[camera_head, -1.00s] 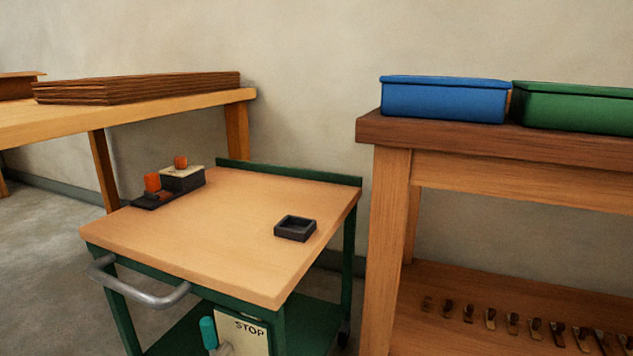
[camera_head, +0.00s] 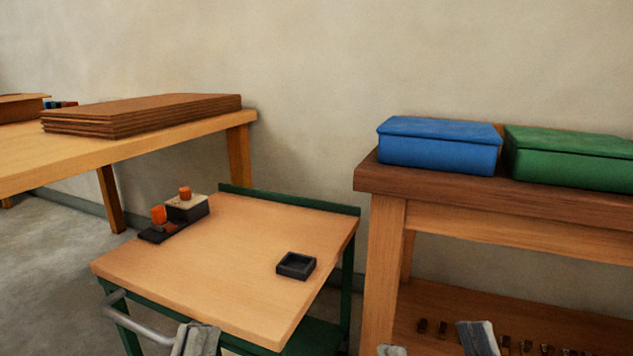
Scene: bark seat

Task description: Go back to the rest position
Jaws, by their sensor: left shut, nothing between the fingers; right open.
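My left gripper (camera_head: 197,338) shows at the bottom edge, in front of the cart's near edge; its grey fingers are together with nothing between them. My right gripper (camera_head: 434,346) is at the bottom edge further right, in front of the right bench. Its two grey fingertips stand wide apart and the space between them is empty. Most of both grippers and both arms is cut off below the picture.
A green cart with a wooden top (camera_head: 225,275) carries a small black tray (camera_head: 296,265) and a dark block with orange knobs (camera_head: 187,207). A blue box (camera_head: 440,146) and green box (camera_head: 570,157) sit on the right bench (camera_head: 450,192). Brown boards (camera_head: 140,114) lie on the left table (camera_head: 60,160).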

